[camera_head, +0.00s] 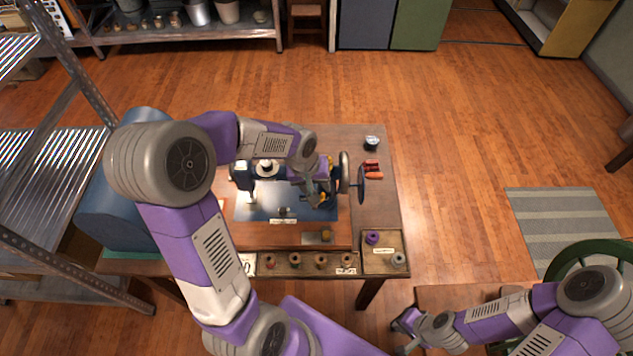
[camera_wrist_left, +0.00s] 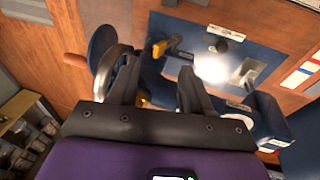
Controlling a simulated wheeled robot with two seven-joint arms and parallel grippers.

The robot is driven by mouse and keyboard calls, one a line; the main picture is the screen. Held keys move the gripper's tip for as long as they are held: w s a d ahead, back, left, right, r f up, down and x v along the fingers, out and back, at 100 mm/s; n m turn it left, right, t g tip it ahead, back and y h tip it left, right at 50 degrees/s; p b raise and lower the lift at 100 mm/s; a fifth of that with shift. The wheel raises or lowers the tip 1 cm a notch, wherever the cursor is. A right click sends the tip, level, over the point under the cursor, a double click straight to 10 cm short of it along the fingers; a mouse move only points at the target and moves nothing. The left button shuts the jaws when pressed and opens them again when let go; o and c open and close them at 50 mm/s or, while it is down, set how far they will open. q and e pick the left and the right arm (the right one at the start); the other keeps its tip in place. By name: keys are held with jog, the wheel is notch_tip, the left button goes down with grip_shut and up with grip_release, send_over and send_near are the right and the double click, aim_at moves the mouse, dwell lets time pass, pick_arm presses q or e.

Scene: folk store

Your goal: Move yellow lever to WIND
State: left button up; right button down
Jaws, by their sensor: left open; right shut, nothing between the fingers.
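A dark sewing machine stands on a blue plate (camera_head: 270,205) on the wooden table, with a dark handwheel (camera_head: 362,184) at its right. My left gripper (camera_head: 320,198) is over the machine's right part. In the left wrist view its two fingers (camera_wrist_left: 157,68) are apart, with nothing seen held. A yellow-tipped lever (camera_wrist_left: 160,48) lies just beyond the fingertips, closer to the left finger; contact cannot be told. Another yellow piece (camera_wrist_left: 143,101) shows between the fingers. My right gripper (camera_head: 403,335) is shut at the lower right.
A wooden tray (camera_head: 382,268) with a purple spool and several thread spools lines the table's front edge. Red-orange spools (camera_head: 372,170) and a small jar (camera_head: 371,143) are right of the machine. A metal shelf (camera_head: 60,200) stands left. A green wheel-backed chair (camera_head: 590,248) is lower right.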

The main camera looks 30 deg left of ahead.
aim_at(322, 198)
pick_arm(q)
jog(key=shift+b+x, duration=2.35)
jog(key=shift+x, duration=1.25)
jog(key=shift+w, duration=0.1)
jog(key=shift+d+f+b, duration=0.1)
jog(key=shift+f+b, duration=0.15)
jog(key=shift+b, duration=0.05)
jog(key=s+a, duration=0.2)
jog(key=a, duration=0.2)
jog(key=shift+s+a+f, duration=0.2)
jog(key=shift+s+a, duration=0.2)
jog(key=shift+w+d+r, duration=0.1)
jog(key=shift+d, duration=0.05)
